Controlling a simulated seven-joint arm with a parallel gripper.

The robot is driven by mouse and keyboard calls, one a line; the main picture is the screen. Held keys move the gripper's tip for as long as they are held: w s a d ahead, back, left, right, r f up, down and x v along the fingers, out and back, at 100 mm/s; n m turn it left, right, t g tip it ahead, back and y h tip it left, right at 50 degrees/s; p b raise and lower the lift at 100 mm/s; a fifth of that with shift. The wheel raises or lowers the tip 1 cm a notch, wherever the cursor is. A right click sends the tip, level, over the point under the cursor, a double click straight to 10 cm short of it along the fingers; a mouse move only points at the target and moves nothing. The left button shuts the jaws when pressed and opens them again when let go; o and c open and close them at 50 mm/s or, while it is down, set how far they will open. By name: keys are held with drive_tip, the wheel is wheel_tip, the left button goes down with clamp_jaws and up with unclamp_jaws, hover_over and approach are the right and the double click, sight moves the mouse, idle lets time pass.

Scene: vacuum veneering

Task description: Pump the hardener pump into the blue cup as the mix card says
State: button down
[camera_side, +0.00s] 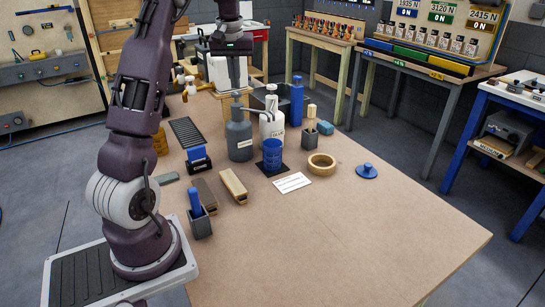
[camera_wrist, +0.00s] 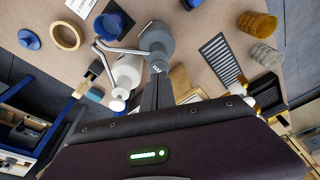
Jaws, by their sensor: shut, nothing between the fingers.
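The grey pump bottle (camera_side: 239,140), with a pale label too small to read, stands upright on the table. The white pump bottle (camera_side: 271,127), marked GLUE, stands just right of it. The blue cup (camera_side: 272,153) stands on a dark pad in front of the white bottle; in the wrist view the cup (camera_wrist: 110,22) is at the top. The white card (camera_side: 292,182) lies flat before it, its writing unreadable. My gripper (camera_side: 237,90) is shut and empty, pointing down over the grey bottle's pump head. In the wrist view the fingertips (camera_wrist: 157,68) overlap the grey bottle (camera_wrist: 157,38); contact cannot be told.
A tape roll (camera_side: 321,163) and a blue knobbed disc (camera_side: 366,171) lie to the right. A blue bottle (camera_side: 296,101) and a brush holder (camera_side: 310,136) stand behind. Wooden blocks (camera_side: 233,185) and a black rack (camera_side: 188,133) are at left. The table's front right is clear.

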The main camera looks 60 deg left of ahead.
drive_tip(key=shift+d+x, duration=0.1)
drive_tip(key=shift+x, duration=0.55)
drive_tip(key=shift+d+x, duration=0.15)
drive_tip(key=shift+x, duration=0.5)
drive_tip(key=shift+a+v, duration=0.1)
drive_tip(key=shift+v, duration=0.6)
drive_tip(key=shift+a+v, duration=0.15)
drive_tip(key=shift+v, duration=0.5)
drive_tip(key=shift+f, duration=0.1)
drive_tip(key=shift+d+x, duration=0.1)
drive_tip(key=shift+x, duration=0.55)
drive_tip(key=shift+d+x, duration=0.15)
drive_tip(key=shift+x, duration=0.5)
drive_tip(key=shift+s, duration=0.15)
drive_tip(key=shift+a+v, duration=0.1)
drive_tip(key=shift+v, duration=0.6)
drive_tip(key=shift+a+v, duration=0.15)
drive_tip(key=shift+v, duration=0.55)
